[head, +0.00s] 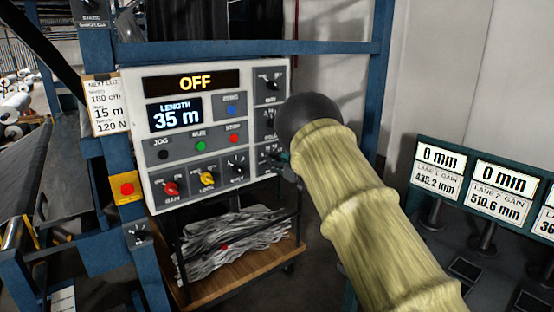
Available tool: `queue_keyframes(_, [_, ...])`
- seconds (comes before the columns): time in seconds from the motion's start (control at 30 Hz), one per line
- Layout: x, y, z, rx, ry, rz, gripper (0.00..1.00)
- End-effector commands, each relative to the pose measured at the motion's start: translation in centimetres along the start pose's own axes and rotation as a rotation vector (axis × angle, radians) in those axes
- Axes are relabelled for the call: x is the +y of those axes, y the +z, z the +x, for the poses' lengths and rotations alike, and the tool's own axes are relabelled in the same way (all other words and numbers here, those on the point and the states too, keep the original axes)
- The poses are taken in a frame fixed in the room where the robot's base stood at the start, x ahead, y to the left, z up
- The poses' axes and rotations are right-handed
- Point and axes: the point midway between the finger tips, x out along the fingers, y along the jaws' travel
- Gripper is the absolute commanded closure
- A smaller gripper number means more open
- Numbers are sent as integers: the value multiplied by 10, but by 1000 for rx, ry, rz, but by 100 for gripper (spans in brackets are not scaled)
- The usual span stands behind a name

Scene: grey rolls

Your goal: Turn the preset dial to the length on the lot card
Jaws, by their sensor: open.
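The control panel (154,190) reads OFF on its upper display, and its length display (175,113) reads 35 m. The lot card (106,107) at its left edge reads NEXT LOT, width 180 cm, 15 m and 120 N. A red knob (170,188), a yellow knob (207,179) and a black knob (236,166) sit along the bottom. More dark dials (268,83) form the right column; I cannot tell which one is the preset dial. My gripper (284,160) is mostly hidden behind my arm; a small dark part shows beside the lower right column, contact unclear.
Blue frame posts (375,95) surround the panel. A red button on a yellow plate (127,188) is at lower left. A wooden cart (240,272) with crumpled grey material stands below. Lane displays (438,172) reading 0 mm are at right. White rolls (15,105) lie far left.

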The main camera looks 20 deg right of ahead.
Motion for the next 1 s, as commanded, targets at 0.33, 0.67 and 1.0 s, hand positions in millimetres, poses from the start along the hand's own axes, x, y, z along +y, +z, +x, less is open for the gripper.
queue_keyframes(0.33, [0, 0, 11, -1, 0, 0, 45])
queue_keyframes(0.67, [0, 0, 10, 0, 0, 0, 81])
queue_keyframes(1.0, [1, 0, 10, 0, 1, 20, 91])
